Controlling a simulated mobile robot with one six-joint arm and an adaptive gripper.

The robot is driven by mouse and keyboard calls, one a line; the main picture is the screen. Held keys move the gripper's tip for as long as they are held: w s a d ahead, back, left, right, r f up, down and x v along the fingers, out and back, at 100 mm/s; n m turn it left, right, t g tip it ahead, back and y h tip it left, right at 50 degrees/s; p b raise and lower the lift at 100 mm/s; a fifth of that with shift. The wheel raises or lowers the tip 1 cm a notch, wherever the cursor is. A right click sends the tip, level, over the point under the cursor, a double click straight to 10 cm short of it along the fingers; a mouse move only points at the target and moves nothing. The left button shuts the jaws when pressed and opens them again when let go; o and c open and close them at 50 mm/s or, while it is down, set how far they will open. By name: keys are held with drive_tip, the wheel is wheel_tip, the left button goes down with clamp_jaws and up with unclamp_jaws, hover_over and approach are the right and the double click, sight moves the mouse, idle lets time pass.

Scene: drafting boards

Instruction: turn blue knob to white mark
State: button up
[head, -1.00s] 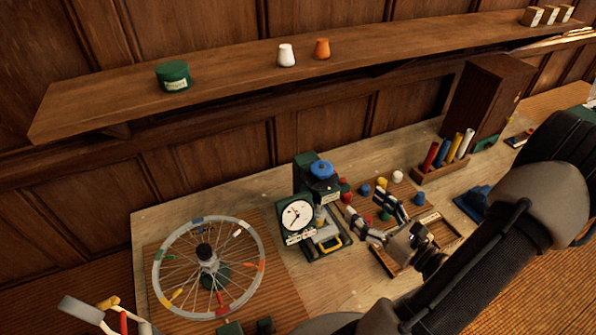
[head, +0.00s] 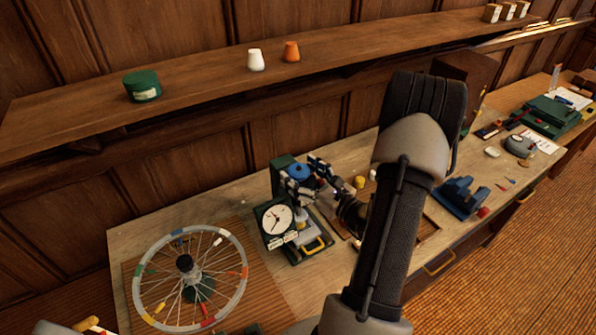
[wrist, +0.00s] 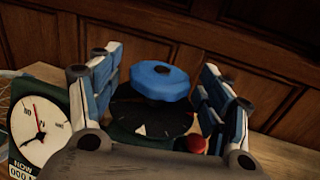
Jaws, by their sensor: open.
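The blue knob (head: 299,171) tops the dark green device on the bench. In the wrist view the knob (wrist: 158,80) is a faceted blue cap above a black dial plate (wrist: 150,117). A small white mark (wrist: 141,130) shows on the plate's near side. My gripper (head: 303,176) is open at the knob. In the wrist view its two fingers (wrist: 160,72) stand left and right of the knob, with visible gaps on both sides. The knob's underside and pointer are not clear.
A white-faced gauge (head: 278,219) is at the device's front left. A spoked wheel (head: 240,285) lies further left. A red piece (wrist: 190,144) is close to the right finger. A shelf (head: 200,82) runs above the bench. A blue stand (head: 460,196) is at right.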

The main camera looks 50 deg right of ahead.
drive_tip(key=shift+w, duration=0.65)
drive_tip(key=shift+c, duration=0.5)
drive_tip(key=c, duration=1)
drive_tip(key=shift+o, duration=0.2)
drive_tip(key=shift+d+y, duration=0.1)
drive_tip(key=shift+y, duration=0.2)
